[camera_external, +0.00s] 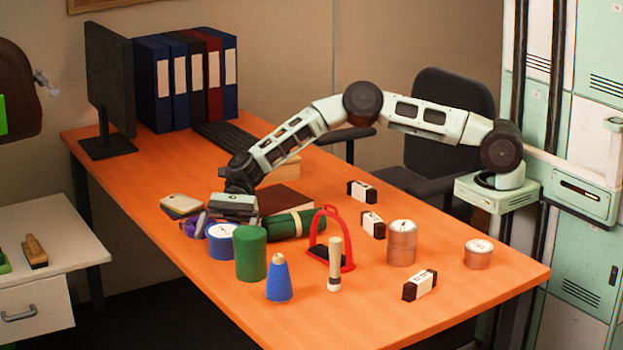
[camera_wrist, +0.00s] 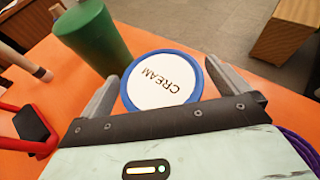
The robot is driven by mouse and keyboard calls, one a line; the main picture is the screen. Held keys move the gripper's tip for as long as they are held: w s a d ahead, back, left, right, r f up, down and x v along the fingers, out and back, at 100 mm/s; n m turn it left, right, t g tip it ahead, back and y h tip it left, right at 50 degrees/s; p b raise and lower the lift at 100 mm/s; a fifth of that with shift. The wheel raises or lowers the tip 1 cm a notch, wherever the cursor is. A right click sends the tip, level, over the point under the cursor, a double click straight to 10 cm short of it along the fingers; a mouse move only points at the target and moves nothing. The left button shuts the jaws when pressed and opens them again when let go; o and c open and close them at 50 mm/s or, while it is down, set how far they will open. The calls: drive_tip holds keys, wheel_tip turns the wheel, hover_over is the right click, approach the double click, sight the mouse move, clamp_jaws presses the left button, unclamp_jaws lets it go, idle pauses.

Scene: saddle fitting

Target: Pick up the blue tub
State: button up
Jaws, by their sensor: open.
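The blue tub (camera_external: 221,247) stands upright on the orange table, just left of a green cylinder. In the wrist view the blue tub (camera_wrist: 163,81) shows from above, with a blue rim and a white lid marked CREAM. My gripper (camera_wrist: 164,90) is open, with one finger on each side of the tub's rim. In the external view my gripper (camera_external: 214,222) is low at the tub, partly hiding it. I cannot tell whether the fingers touch the tub or how far down its sides they reach.
The green cylinder (camera_external: 251,254) stands close beside the tub. A purple cord (camera_wrist: 298,152) lies near my gripper. A dark green roll (camera_external: 293,224), a blue cone (camera_external: 279,279) and a red arch (camera_external: 347,240) are nearby. The table's front left is clear.

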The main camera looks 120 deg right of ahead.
drive_tip(key=shift+w+a, duration=0.15)
drive_tip(key=shift+c, duration=0.3)
drive_tip(key=c, duration=1)
